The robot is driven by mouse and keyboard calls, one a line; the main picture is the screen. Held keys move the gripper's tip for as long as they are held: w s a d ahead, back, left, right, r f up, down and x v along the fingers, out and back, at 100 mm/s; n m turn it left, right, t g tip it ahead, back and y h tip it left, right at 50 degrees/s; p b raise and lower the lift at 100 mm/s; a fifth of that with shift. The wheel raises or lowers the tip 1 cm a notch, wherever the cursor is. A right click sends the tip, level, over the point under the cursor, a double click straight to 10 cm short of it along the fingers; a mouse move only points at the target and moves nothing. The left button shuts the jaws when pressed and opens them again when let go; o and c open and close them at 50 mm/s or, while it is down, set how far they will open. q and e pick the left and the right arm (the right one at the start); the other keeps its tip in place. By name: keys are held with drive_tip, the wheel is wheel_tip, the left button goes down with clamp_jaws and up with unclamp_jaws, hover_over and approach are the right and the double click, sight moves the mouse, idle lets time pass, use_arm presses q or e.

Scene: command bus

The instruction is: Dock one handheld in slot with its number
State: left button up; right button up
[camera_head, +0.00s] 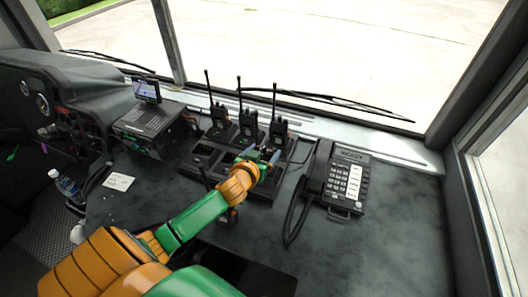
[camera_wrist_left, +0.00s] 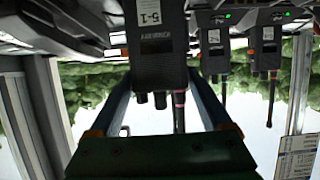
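The multi-slot dock (camera_head: 262,192) sits mid-dashboard. Three black handhelds with tall antennas stand in its back row: left (camera_head: 218,116), middle (camera_head: 247,122) and right (camera_head: 279,132). In the left wrist view, upside down, a labelled handheld (camera_wrist_left: 155,50) shows between or just beyond the fingertips; contact is unclear. Two others there have green lights. My right gripper is out of view.
A desk phone (camera_head: 345,180) with a coiled cord stands close to the dock's right. A radio console with a small screen (camera_head: 147,90) is at the left, near a paper note (camera_head: 118,181) and a bottle (camera_head: 66,185). The dashboard's right side is clear.

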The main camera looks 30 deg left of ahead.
use_arm(q)
drive_tip(key=shift+o, duration=0.7)
drive_tip(key=shift+s+r+p, duration=0.15)
drive_tip(key=shift+s+p, duration=0.05)
drive_tip(key=shift+p, duration=0.1)
drive_tip(key=shift+s+d+r+p, duration=0.15)
drive_tip(key=shift+s+r+p, duration=0.25)
drive_tip(key=shift+p, duration=0.25)
drive_tip(key=s+d+p, duration=0.1)
drive_tip(key=s+d, duration=0.1)
drive_tip(key=s, duration=0.9)
drive_tip(key=shift+s+d+f, duration=0.3)
drive_tip(key=shift+s+d, duration=0.05)
drive_tip(key=shift+d, duration=0.05)
